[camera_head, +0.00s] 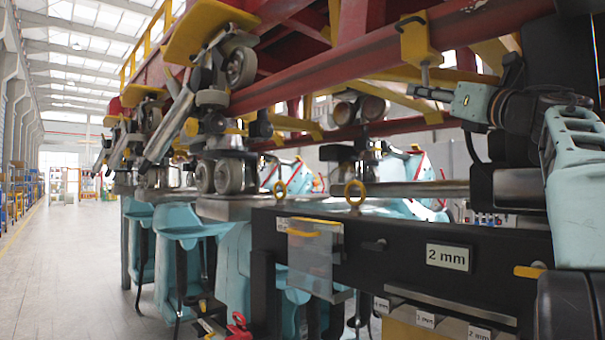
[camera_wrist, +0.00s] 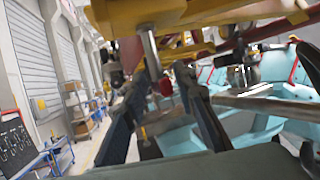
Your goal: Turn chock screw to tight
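A yellow clamp-like chock (camera_head: 421,42) hangs on the red beam in the head view, with a black bar at its upper left. A metal screw (camera_head: 425,74) points down from its underside. The yellow body also shows at the top of the wrist view (camera_wrist: 165,12), with the screw (camera_wrist: 152,52) below it. My gripper (camera_head: 420,92) is just below the screw, its fingers pointing left. In the wrist view my gripper (camera_wrist: 160,80) is open, with a finger on each side and the screw's lower end in line with the gap. I cannot tell whether they touch.
The red beam (camera_head: 350,60) runs above my gripper. Below stands a dark bench front with a "2 mm" label (camera_head: 448,257) and yellow eye bolts (camera_head: 355,192). Train wheels (camera_head: 230,176) are at left. The aisle floor (camera_head: 60,260) at far left is clear.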

